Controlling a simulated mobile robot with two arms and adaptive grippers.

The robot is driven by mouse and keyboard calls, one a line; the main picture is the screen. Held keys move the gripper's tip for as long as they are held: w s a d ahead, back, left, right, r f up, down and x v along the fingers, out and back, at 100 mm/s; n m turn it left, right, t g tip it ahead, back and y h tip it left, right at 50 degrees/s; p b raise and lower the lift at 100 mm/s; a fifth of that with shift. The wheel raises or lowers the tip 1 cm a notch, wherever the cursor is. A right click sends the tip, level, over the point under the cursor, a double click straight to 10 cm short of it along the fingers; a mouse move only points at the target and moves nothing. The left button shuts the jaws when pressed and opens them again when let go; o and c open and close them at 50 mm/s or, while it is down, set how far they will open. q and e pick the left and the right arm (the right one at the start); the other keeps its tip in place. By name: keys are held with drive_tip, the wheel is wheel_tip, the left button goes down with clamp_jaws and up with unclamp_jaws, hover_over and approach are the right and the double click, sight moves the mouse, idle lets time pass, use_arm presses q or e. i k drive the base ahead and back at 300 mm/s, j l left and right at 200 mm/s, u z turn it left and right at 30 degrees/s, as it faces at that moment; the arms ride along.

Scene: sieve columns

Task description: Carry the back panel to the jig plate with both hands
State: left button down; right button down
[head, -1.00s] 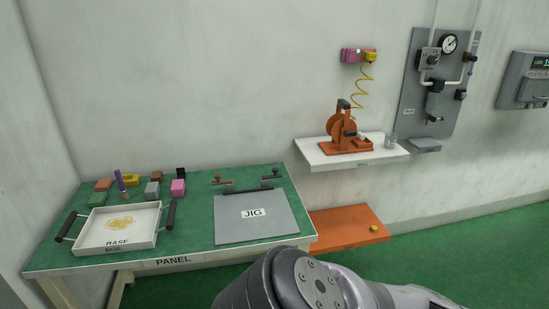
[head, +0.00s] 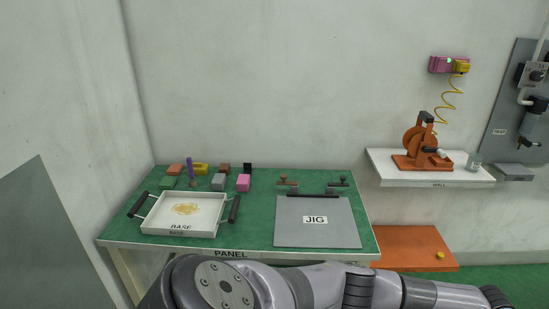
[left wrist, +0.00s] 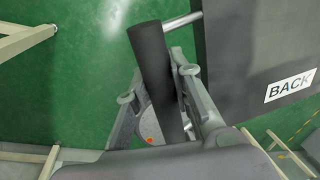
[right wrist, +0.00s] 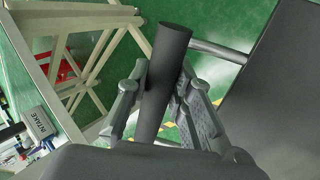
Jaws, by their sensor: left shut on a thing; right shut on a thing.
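The back panel (left wrist: 240,50) is a dark grey board with a white BACK label in the left wrist view. It also shows at the right of the right wrist view (right wrist: 285,90). My left gripper (left wrist: 157,85) is shut around one black bar handle of the panel. My right gripper (right wrist: 165,78) is shut around another black bar handle on it. Both grippers are out of the head view. The jig plate (head: 300,237) is a flat grey plate marked JIG, lying bare on the right half of the green table.
A white BASE tray (head: 205,228) with black handles lies left of the jig plate. Several coloured blocks stand behind it. Two small clamps (head: 287,183) (head: 340,184) stand at the plate's back edge. A plain grey surface (head: 45,235) shows at far left. A wall shelf (head: 390,170) is at right.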

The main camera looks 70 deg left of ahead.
sight(315, 218)
drive_tip(key=u, duration=1.15)
